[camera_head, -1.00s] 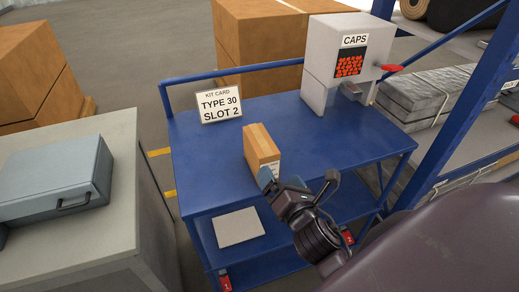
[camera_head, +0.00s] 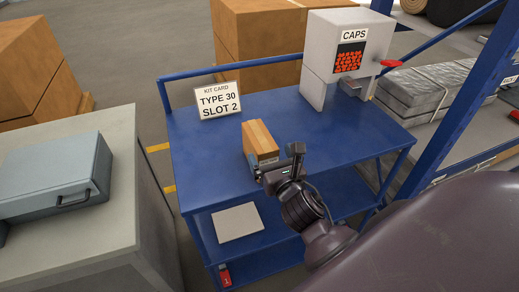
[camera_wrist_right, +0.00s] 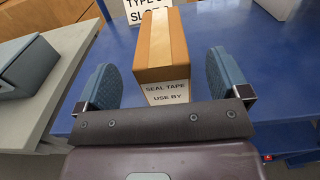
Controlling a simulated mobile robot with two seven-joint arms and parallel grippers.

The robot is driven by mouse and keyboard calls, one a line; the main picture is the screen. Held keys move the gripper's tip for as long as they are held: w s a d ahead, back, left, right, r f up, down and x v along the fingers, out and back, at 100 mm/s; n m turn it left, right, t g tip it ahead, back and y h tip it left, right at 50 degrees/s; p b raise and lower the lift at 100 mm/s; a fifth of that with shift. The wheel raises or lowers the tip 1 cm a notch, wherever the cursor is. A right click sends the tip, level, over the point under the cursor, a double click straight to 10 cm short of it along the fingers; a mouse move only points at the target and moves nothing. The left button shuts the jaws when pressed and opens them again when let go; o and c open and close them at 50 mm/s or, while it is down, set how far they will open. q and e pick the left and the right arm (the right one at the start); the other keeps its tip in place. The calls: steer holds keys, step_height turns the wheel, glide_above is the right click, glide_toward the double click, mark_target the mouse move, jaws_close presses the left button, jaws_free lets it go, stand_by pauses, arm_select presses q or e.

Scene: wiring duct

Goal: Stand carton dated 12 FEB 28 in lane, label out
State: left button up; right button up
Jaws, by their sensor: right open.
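A brown carton (camera_head: 260,138) with a pale tape strip lies on the blue cart top. In the right wrist view its near end carries a white label (camera_wrist_right: 167,92) reading "SEAL TAPE USE BY"; the part below, where a date could be, is hidden by my gripper. My right gripper (camera_head: 275,164) is open at the carton's near end. In the right wrist view its two blue-grey fingers (camera_wrist_right: 163,80) stand apart, one to each side of the carton, with gaps visible. I cannot make out a lane. My left gripper is not in view.
A kit card (camera_head: 217,101) reading "TYPE 30 SLOT 2" stands at the cart's back left. A grey CAPS dispenser (camera_head: 318,75) stands at the back right. A grey case (camera_head: 50,180) lies on a counter at left. The blue cart top (camera_head: 340,140) is clear right of the carton.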

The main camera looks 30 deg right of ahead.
mark_target(264, 143)
steer(key=shift+x, duration=2.65)
steer(key=shift+f, duration=0.15)
steer(key=shift+c, duration=0.2)
